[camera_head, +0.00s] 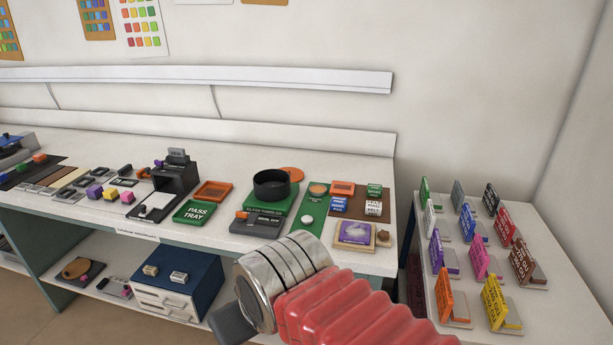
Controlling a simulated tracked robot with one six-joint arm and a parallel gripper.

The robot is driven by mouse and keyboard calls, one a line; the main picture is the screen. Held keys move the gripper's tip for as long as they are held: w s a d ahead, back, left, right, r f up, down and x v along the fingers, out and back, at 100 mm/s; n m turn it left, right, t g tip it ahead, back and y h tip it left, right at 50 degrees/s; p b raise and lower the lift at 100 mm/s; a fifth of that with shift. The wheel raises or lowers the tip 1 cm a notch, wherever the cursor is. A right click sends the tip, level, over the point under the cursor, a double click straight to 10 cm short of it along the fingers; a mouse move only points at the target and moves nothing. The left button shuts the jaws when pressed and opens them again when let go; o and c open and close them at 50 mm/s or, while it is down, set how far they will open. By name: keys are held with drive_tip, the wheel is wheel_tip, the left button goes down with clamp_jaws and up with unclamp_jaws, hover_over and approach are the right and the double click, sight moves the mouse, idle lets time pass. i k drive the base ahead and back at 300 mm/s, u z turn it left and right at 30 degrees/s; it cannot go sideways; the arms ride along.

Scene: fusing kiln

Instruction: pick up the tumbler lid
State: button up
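A black round open drum (271,186) stands on a green base (258,216) with a small label too blurred to read surely; it looks like the tumbler. A flat orange disc (291,173) lies right behind it, partly hidden by the drum; it may be the tumbler lid, but I cannot be certain. My arm crosses the lower middle, in front of the bench. Only a dark part at its end, perhaps my gripper (232,323), shows at the bottom. It is apart from the drum and the disc, and its fingers cannot be made out.
Left of the drum are a green pass tray (194,212), an orange tray (214,191) and a black stand (176,178). Right are a green strip (313,212) and a purple tile in a tray (355,234). A side table (465,312) holds several coloured sign cards.

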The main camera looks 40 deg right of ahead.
sight(296, 174)
drive_tip(key=z, duration=0.4)
drive_tip(key=i, duration=1)
drive_tip(key=z, duration=0.05)
